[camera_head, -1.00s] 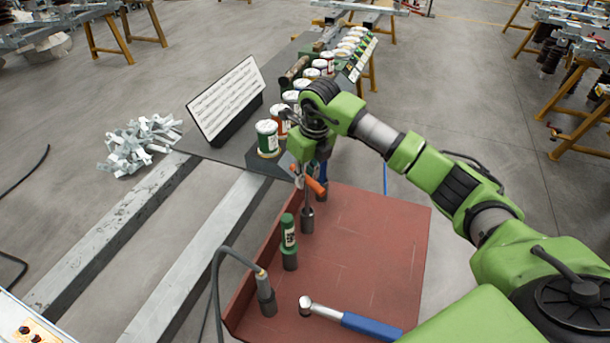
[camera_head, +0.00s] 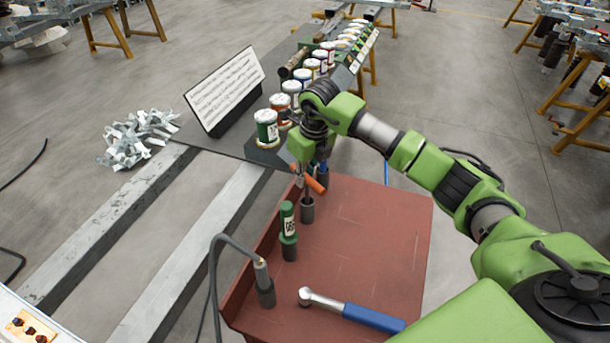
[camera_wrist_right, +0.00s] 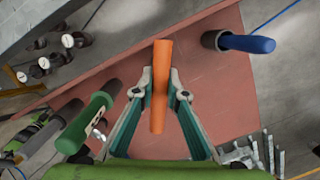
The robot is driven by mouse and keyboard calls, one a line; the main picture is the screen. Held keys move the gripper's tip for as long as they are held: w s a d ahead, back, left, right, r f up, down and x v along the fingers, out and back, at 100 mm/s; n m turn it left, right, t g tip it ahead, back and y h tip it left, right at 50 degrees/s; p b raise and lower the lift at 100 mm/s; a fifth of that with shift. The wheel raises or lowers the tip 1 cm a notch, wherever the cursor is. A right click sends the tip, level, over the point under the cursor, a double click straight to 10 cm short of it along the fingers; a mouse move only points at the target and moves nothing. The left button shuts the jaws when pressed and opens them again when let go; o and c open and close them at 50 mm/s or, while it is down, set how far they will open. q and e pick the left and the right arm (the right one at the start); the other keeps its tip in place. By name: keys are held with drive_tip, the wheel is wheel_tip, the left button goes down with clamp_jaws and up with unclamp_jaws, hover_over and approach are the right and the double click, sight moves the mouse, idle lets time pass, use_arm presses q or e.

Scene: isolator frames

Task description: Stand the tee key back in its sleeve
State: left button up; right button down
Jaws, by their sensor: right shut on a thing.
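The tee key has an orange crossbar handle (camera_head: 315,183) and a thin metal stem. My right gripper (camera_head: 307,176) is shut on the orange handle, which also shows between the fingers in the right wrist view (camera_wrist_right: 160,85). The key hangs upright over a dark sleeve (camera_head: 307,210) on the red tray (camera_head: 375,235). The stem's lower end is at or inside the sleeve's mouth; how deep I cannot tell. My left gripper is not in view.
Close by in holders stand a green-handled tool (camera_head: 288,220), a blue-handled tool (camera_wrist_right: 245,43) and a grey corded tool (camera_head: 262,275). A blue-handled wrench (camera_head: 350,309) lies on the tray. Paint cans (camera_head: 266,128) and a white sign (camera_head: 226,92) stand behind.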

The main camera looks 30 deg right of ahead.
drive_tip(key=c, duration=2)
unclamp_jaws()
drive_tip(key=shift+o, duration=0.2)
wheel_tip(320, 180, up, 12)
drive_tip(key=s, duration=0.2)
drive_tip(key=shift+d, duration=0.2)
drive_tip(key=shift+s+f, duration=0.1)
drive_tip(key=shift+f, duration=0.05)
